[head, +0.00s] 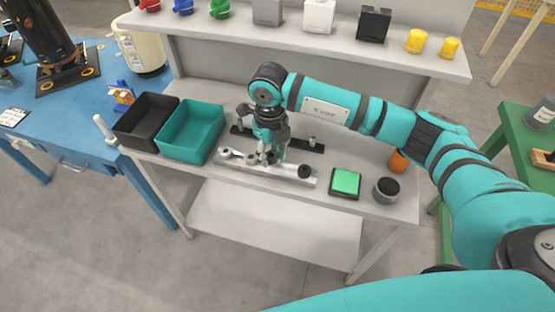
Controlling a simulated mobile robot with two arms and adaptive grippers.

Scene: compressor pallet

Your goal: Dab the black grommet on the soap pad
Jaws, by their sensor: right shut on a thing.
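My right gripper (268,157) points down over the white rail (240,167) on the bench. It is shut on a small dark piece (273,157) that looks like the black grommet; the fingers partly hide it, and I cannot tell if it still touches the rail. Another round black piece (304,171) sits at the rail's right end, and pale round pieces sit at its left end. The soap pad (345,182) is a green square in a black frame, on the bench to the right of the rail, apart from the gripper. My left gripper is out of view.
A black bin (146,121) and a teal bin (191,131) stand at the left. A black strip with pegs (308,146) lies behind the rail. A round grey pot with a dark top (386,190) and an orange cylinder (398,161) stand right of the pad. A shelf (300,40) overhangs the back.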

